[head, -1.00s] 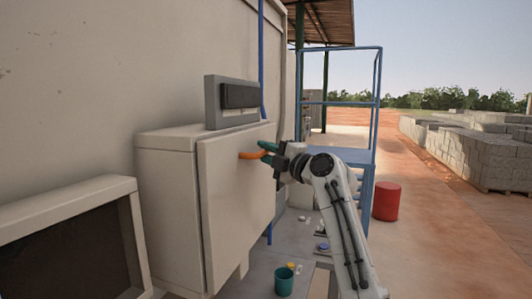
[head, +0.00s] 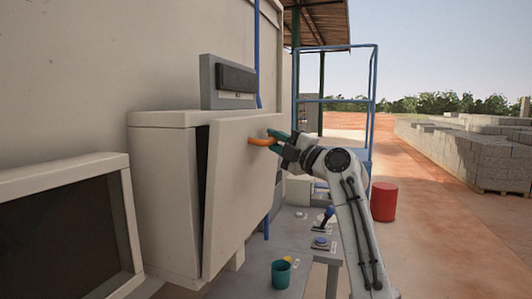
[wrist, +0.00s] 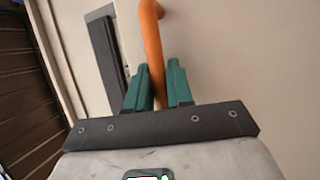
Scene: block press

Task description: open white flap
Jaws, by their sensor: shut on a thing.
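The white flap (head: 232,205) is the front panel of the white box (head: 163,200) on the wall. In the head view it stands ajar, tilted out at its top and left edge with a dark gap behind it. An orange handle (head: 261,142) sits near its upper right; the handle also shows in the wrist view (wrist: 152,40). My gripper (head: 277,140) has green fingers, which are shut on the handle, one on each side in the wrist view (wrist: 158,85). The inside of the box is hidden.
A grey panel with a dark face (head: 228,82) is above the box. A dark-faced cabinet (head: 65,235) stands at the left. Below are a teal cup (head: 281,274) and a lever (head: 324,217) on a grey bench. A red drum (head: 384,202) and blue frame stand at right.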

